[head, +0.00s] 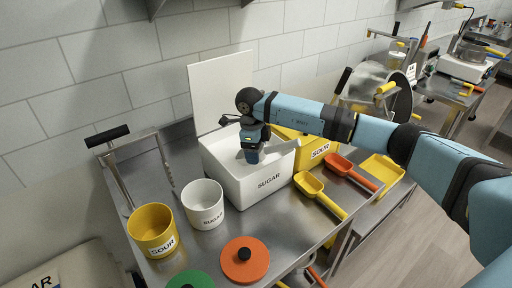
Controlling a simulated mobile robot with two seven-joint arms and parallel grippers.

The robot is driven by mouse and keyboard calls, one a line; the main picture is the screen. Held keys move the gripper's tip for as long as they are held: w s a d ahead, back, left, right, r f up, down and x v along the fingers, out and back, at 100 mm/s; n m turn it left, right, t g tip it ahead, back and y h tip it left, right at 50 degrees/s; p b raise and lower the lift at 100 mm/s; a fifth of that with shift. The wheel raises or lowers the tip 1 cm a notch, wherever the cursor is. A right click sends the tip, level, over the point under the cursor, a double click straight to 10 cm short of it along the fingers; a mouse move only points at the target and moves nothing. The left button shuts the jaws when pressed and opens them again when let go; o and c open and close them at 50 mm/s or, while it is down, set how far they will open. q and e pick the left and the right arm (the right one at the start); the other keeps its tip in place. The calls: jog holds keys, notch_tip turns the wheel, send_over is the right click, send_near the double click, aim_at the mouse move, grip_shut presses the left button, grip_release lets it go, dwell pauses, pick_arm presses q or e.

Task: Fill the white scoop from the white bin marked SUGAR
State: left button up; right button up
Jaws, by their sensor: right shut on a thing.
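The white bin marked SUGAR (226,181) stands on the steel table with its white lid (222,88) raised behind it. My right gripper (251,156) points down into the bin's open top and is shut. Its fingertips are low in the bin, and the front wall hides much of what they hold. My left gripper is not in view.
A white SUGAR pot (204,207) and a yellow SOUR pot (152,232) stand left of the bin. A yellow SOUR bin (311,153), a yellow scoop (321,195) and an orange scoop (352,172) are to the right. An orange lid (244,262) lies in front.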

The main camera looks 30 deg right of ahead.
notch_tip(320, 180, down, 3)
jog(key=shift+f+b, duration=0.2)
jog(key=shift+b, duration=0.75)
jog(key=shift+s+f+b, duration=0.1)
jog(key=shift+f+b, duration=0.25)
jog(key=shift+f, duration=0.35)
jog(key=c, duration=0.4)
jog(key=shift+o, duration=0.2)
jog(key=shift+f, duration=0.2)
grip_shut()
